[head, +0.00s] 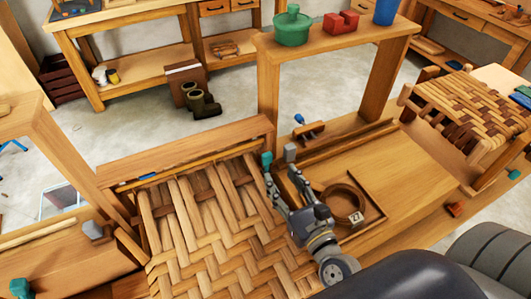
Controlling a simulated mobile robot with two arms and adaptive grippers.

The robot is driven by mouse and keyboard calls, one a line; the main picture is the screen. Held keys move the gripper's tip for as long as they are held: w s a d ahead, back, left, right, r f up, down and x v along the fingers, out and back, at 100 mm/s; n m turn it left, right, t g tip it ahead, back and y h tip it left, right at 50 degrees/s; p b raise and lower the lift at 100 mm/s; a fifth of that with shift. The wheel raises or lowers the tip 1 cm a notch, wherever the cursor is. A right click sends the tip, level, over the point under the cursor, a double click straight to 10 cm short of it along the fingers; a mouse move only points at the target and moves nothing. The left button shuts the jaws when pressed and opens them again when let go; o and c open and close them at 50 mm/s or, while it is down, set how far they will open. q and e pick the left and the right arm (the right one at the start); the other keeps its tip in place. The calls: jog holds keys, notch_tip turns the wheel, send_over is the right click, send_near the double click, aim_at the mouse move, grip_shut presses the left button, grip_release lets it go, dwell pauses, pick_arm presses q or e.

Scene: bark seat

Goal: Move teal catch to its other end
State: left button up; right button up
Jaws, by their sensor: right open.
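A teal catch (266,160) stands at the right back corner of the woven bark seat (205,225). A second teal piece (20,288) shows at the lower left edge; I cannot tell which of the two the task means. My right gripper (281,176) is open beside the seat's right edge. Its left fingertip is close to the teal catch at the corner; I cannot tell whether they touch. A grey block (290,152) stands just beyond its right fingertip. My left gripper is out of view.
A brown ring with a tag (346,205) lies in a shallow tray right of my right gripper. A shelf with a green pot (292,27) and a red block (340,22) rises behind. A woven stool (470,112) stands at right. Another grey block (93,230) is at left.

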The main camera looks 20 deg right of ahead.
aim_at(268, 158)
jog(key=w+p, duration=0.2)
jog(key=w, duration=0.5)
jog(key=shift+w+a, duration=0.15)
jog(key=shift+w, duration=0.95)
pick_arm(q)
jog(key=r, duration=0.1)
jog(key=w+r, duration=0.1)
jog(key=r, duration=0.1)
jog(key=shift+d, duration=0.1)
pick_arm(e)
grip_shut()
pick_arm(q)
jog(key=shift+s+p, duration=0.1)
jog(key=shift+p, duration=0.2)
